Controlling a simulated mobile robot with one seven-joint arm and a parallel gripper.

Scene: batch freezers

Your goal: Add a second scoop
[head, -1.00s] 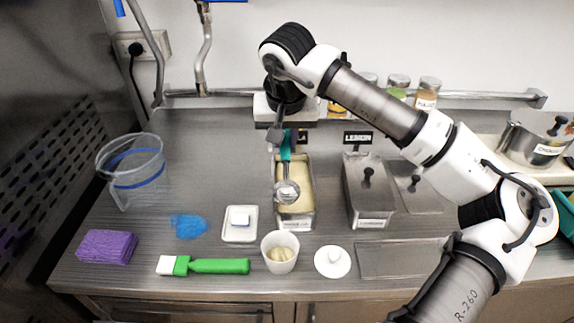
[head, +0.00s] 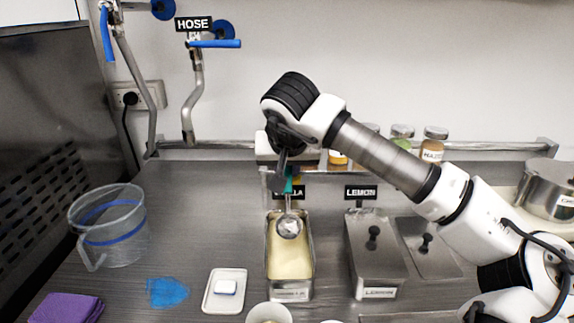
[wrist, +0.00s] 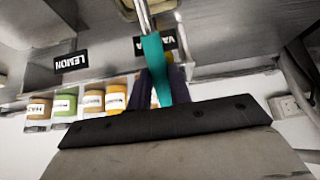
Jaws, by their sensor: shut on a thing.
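My gripper (head: 290,178) is shut on the teal handle of the ice cream scoop (head: 289,226). The handle also shows between the dark fingers in the wrist view (wrist: 153,62). The metal scoop head hangs down over the far part of the vanilla pan (head: 305,262). This open steel pan holds pale yellow ice cream (head: 289,258). I cannot tell whether the head touches the ice cream or holds any. A white cup (head: 285,309) stands in front of the pan, cut off by the bottom edge, with some pale content showing inside.
The lidded lemon pan (head: 374,265) stands right of the vanilla pan. Jars (head: 433,146) stand behind my arm.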

